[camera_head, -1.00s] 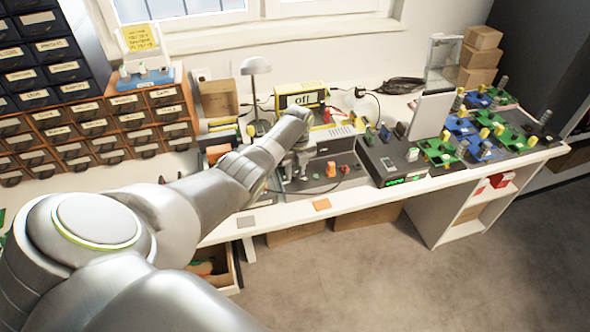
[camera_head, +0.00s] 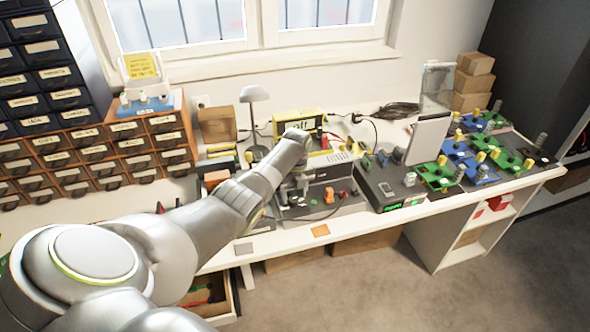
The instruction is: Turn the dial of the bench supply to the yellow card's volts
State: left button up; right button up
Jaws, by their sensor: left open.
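The yellow card (camera_head: 142,66), with small writing I cannot read, stands on a white holder at the back left. I cannot tell for certain which is the bench supply. My left gripper (camera_head: 288,196) is open, pointing down at the grey box's left front. Its fingertips are small, and contact with a dial cannot be made out. My right gripper is out of view.
Green and blue boards (camera_head: 455,150) fill the right end. Drawer cabinets (camera_head: 95,155) stand left, a lamp (camera_head: 255,95) behind.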

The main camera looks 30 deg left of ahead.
aim_at(296, 197)
pick_arm(q)
notch_tip(296, 197, up, 16)
jog(key=b, duration=0.1)
jog(key=shift+w+d+r, duration=0.2)
jog(key=shift+w, duration=0.15)
